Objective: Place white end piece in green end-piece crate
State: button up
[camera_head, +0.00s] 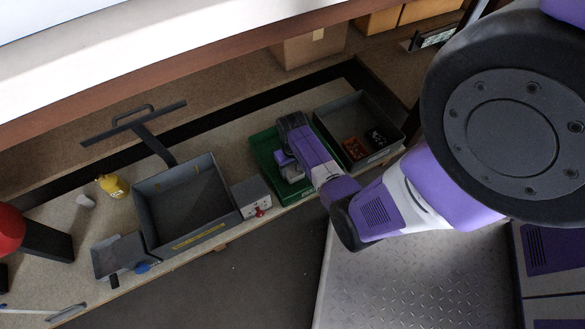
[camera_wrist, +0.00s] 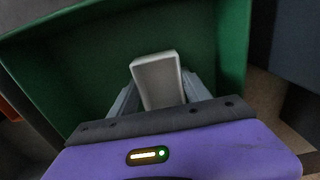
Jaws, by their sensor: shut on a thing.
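The green end-piece crate (camera_head: 262,150) stands on the bench between the grey bins, partly hidden by my arm in the head view. In the wrist view its green wall (camera_wrist: 60,58) surrounds the scene on the left, back and right. My gripper (camera_wrist: 165,92) is shut on the white end piece (camera_wrist: 158,75), which sticks up between the two grey fingers. The piece is over or inside the crate; I cannot tell whether it touches the floor. In the head view my gripper (camera_head: 291,172) is at the crate, its fingertips mostly hidden.
A grey bin (camera_head: 335,110) with red and black parts stands to the right of the crate. A small grey box (camera_head: 250,192) with a red knob and a large grey bin (camera_head: 150,215) stand to the left. A yellow object (camera_head: 113,186) lies farther left.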

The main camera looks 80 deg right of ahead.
aim_at(293, 172)
jog(key=o, duration=1.5)
jog(key=shift+o, duration=0.2)
notch_tip(293, 172, up, 12)
jog(key=p, duration=0.6)
jog(key=s+a+r+n+t+h, duration=0.1)
jog(key=a+r+n+t+h, duration=0.2)
jog(key=a, duration=0.5)
jog(key=s+a+r+n+t+h, duration=0.1)
jog(key=a+r+n+t, duration=0.25)
jog(key=a, duration=0.55)
jog(key=s+a+r+n+t+y, duration=0.1)
jog(key=a+r+t, duration=0.3)
jog(key=r, duration=0.9)
jog(key=s+a+r+n+t+y, duration=0.2)
jog(key=a+r, duration=0.7)
jog(key=r, duration=0.5)
jog(key=shift+s+t+y, duration=0.5)
jog(key=shift+s+t, duration=0.3)
jog(key=shift+t, duration=0.45)
